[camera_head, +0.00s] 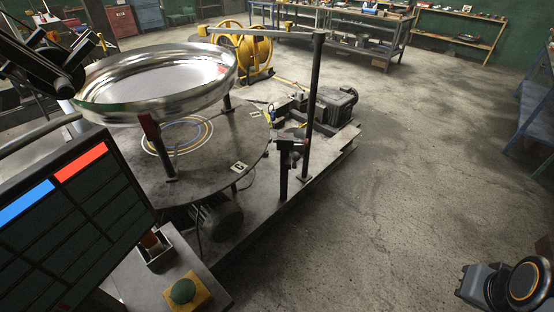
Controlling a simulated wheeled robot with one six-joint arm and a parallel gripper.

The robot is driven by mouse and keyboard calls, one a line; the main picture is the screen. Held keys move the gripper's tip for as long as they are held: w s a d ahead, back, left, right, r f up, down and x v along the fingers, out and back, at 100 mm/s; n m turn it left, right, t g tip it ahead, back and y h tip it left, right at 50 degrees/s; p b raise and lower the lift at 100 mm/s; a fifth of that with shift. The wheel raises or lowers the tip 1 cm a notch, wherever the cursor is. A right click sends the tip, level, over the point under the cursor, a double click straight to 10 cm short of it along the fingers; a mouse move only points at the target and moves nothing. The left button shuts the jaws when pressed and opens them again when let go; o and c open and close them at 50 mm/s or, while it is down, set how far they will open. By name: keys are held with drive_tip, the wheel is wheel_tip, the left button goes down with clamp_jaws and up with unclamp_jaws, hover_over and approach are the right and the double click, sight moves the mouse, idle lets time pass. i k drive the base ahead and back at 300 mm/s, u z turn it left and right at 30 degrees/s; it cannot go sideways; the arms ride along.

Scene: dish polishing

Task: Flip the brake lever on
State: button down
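No part is clearly readable as the brake lever. A black post with a dark crosspiece (291,141) stands at the right edge of the polishing machine, beside a taller pole, and may carry it; its setting cannot be told. A large shiny metal dish (155,82) sits on supports above the round turntable (225,150). Part of my arm (510,286), dark with an orange ring, shows at the bottom right, well apart from the machine. My gripper's fingers are not in view.
A control panel (70,215) with blue and red blocks stands at the left front. Below it are a red switch (150,240) and a green button (183,291) on a yellow box. A motor (335,105) sits behind the post. The floor (410,180) to the right is clear.

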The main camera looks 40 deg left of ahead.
sight(295, 156)
drive_tip(key=u, duration=1)
drive_tip(key=i, duration=0.9)
drive_tip(key=u, duration=0.95)
